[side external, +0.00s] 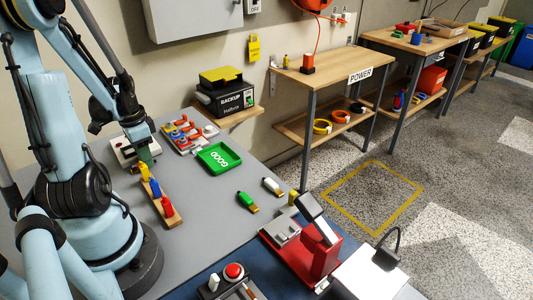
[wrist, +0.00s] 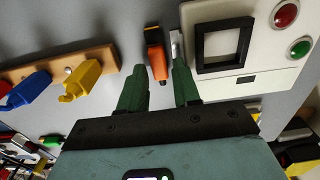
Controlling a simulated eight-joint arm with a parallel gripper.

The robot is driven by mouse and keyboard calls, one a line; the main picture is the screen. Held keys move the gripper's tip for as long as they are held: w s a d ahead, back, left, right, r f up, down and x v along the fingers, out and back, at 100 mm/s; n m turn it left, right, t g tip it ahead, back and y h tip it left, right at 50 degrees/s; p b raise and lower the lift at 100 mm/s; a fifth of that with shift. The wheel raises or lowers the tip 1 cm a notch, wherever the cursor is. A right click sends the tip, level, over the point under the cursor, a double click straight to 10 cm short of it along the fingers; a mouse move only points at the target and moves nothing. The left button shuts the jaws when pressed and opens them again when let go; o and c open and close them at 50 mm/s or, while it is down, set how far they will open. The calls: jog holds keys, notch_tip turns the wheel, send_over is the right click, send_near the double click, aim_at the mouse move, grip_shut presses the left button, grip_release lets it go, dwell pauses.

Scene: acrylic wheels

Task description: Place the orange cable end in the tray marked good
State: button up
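The orange cable end (wrist: 154,46) is in the wrist view, just left of a white tester box. Its near end shows in the gap between my green fingertips, with space visible on both sides. My gripper (wrist: 158,68) is open. The green tray marked GOOD (side external: 236,157) lies on the table to the right and looks empty.
The wooden rack (side external: 176,218) holds yellow, blue and red plugs beside my gripper. The tester box (wrist: 262,80) has a black square frame and red and green buttons. Green (side external: 247,201) and white (side external: 272,186) cable ends lie in front of the tray. Coloured parts (side external: 187,135) stand behind it.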

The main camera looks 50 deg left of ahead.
jog(key=shift+f, duration=0.35)
jog(key=shift+c, duration=0.3)
grip_shut()
jog(key=shift+r, duration=0.1)
